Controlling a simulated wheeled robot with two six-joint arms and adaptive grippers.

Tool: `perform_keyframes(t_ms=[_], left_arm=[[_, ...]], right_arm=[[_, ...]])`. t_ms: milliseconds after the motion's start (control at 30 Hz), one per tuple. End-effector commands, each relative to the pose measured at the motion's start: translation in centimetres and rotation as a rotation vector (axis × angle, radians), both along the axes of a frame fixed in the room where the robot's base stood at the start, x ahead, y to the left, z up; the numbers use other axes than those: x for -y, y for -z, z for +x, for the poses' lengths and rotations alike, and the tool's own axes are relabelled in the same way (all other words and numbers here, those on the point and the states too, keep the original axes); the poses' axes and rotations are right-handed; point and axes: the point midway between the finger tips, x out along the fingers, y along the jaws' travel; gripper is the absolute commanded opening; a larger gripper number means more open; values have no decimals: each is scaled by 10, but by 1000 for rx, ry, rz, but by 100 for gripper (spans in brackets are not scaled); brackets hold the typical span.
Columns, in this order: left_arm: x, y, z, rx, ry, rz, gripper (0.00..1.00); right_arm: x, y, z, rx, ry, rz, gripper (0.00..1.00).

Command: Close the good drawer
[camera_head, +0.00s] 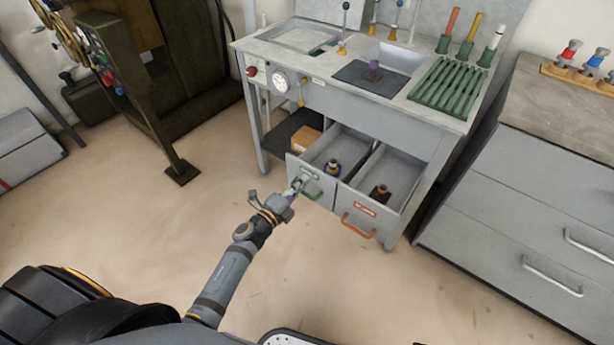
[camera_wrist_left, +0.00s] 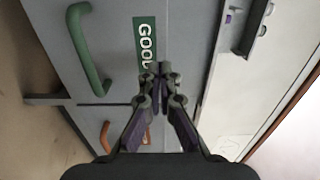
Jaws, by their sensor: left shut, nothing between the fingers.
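The good drawer (camera_head: 297,167) is the left of two open drawers under the grey workbench. It has a green handle (camera_head: 312,189) and a green label; the label (camera_wrist_left: 145,40) reads GOOD in the left wrist view. The drawer on the right (camera_head: 345,205) has an orange handle (camera_head: 358,226) and holds a dark part (camera_head: 380,194). My left gripper (camera_head: 299,184) is shut and empty at the good drawer's front, close by the label; I cannot tell whether it touches. My right gripper is out of view.
The workbench top (camera_head: 330,68) carries a dark mat (camera_head: 371,78), a green rack (camera_head: 448,90) and upright tools. A grey cabinet (camera_head: 520,215) stands at the right and a dark green machine (camera_head: 130,95) at the left. The floor before the drawers is clear.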

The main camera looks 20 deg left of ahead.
Motion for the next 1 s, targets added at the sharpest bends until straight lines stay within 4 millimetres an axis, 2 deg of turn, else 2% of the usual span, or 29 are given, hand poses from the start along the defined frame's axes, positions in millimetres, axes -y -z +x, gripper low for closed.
perform_keyframes(t_ms=[100, 200, 767, 867, 1000], left_arm=[[5, 1, 15, 1, -1, 0, 0], [8, 0, 22, 1, -1, 0, 0], [11, 0, 31, 2, -1, 0, 0], [15, -1, 42, 2, -1, -1, 0], [25, 0, 67, 2, 0, -2, 0]], right_arm=[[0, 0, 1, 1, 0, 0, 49], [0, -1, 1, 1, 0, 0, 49], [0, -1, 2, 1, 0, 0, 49], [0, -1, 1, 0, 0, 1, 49], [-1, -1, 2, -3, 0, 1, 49]])
